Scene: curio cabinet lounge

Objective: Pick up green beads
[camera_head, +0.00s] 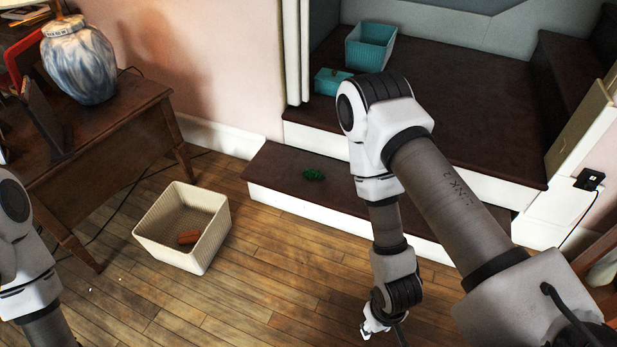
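The green beads (314,175) lie in a small heap on the dark lower step (275,170), left of my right arm. My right gripper (372,328) hangs low over the wooden floor at the bottom of the view, in front of the step and apart from the beads. Only a small part of it shows, so I cannot tell whether it is open or shut. My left arm enters at the lower left edge, and its gripper is out of the frame.
A cream bin (150,243) with a reddish-brown object (189,237) inside stands on the floor. A wooden table (120,135) bears a marbled vase (79,62). A teal bin (371,45) and a teal box (331,81) sit on the upper step. Floor before the lower step is clear.

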